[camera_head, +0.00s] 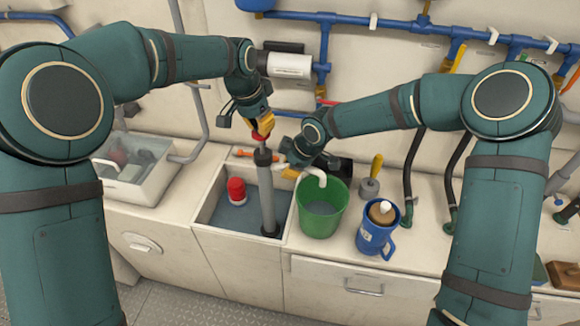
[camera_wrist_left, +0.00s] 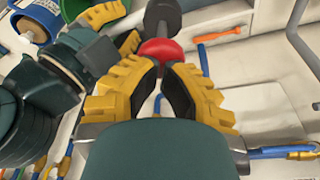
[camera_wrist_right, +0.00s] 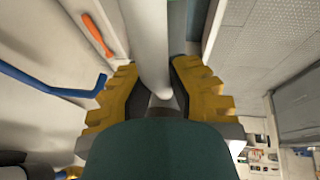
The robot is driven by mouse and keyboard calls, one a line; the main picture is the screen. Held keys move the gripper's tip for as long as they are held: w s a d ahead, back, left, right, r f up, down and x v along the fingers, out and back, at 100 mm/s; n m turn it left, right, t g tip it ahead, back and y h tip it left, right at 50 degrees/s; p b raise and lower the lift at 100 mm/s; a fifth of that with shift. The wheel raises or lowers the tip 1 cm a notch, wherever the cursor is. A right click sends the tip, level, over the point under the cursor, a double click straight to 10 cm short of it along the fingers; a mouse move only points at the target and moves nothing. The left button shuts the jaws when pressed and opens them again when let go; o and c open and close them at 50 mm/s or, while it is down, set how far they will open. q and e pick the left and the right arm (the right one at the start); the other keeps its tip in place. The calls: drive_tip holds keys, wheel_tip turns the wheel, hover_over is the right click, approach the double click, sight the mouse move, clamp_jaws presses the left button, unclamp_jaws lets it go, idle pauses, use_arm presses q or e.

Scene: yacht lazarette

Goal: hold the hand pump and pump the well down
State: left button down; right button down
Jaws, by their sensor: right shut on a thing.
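The hand pump (camera_head: 267,200) stands upright in the well (camera_head: 216,213), a recess in the bench with dark water low inside. It has a grey barrel, a black top and a red handle. My left gripper (camera_head: 262,122) is above the pump, its fingers apart at the red handle, which shows at the fingertips in the left wrist view (camera_wrist_left: 160,50). My right gripper (camera_head: 287,172) is beside the upper barrel and shut on the pump; a pale tube (camera_wrist_right: 148,35) passes between its fingers. The white spout (camera_head: 316,174) curves over the green bucket (camera_head: 322,222).
A red-capped thing (camera_head: 236,190) sits in the well. A blue jug (camera_head: 375,230) stands right of the bucket, with a yellow-handled tool (camera_head: 371,180) behind. Blue pipes (camera_head: 400,25) run along the back wall.

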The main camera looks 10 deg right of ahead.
use_arm(q)
drive_tip(key=shift+f, duration=0.2)
use_arm(e)
drive_tip(key=shift+f, duration=0.1)
use_arm(q)
drive_tip(key=shift+r, duration=0.15)
idle(2.4)
drive_tip(key=shift+s+a+x, duration=0.1)
drive_tip(key=shift+a+x, duration=0.05)
drive_tip(key=shift+x, duration=0.65)
drive_tip(key=shift+s+a+x, duration=0.1)
drive_tip(key=shift+s+x, duration=0.05)
drive_tip(key=shift+x, duration=0.6)
drive_tip(key=shift+s+a+x, duration=0.1)
drive_tip(key=shift+a+x, duration=0.05)
drive_tip(key=shift+x, duration=0.65)
drive_tip(key=shift+w+d+v, duration=0.1)
drive_tip(key=shift+d+v, duration=0.05)
drive_tip(key=shift+v, duration=0.6)
drive_tip(key=shift+w+d+v, duration=0.1)
drive_tip(key=shift+w+v, duration=0.05)
drive_tip(key=shift+v, duration=0.6)
drive_tip(key=shift+w+d+v, duration=0.1)
drive_tip(key=shift+d+v, duration=0.05)
drive_tip(key=shift+v, duration=0.55)
drive_tip(key=shift+a+r, duration=0.1)
drive_tip(key=shift+r, duration=0.05)
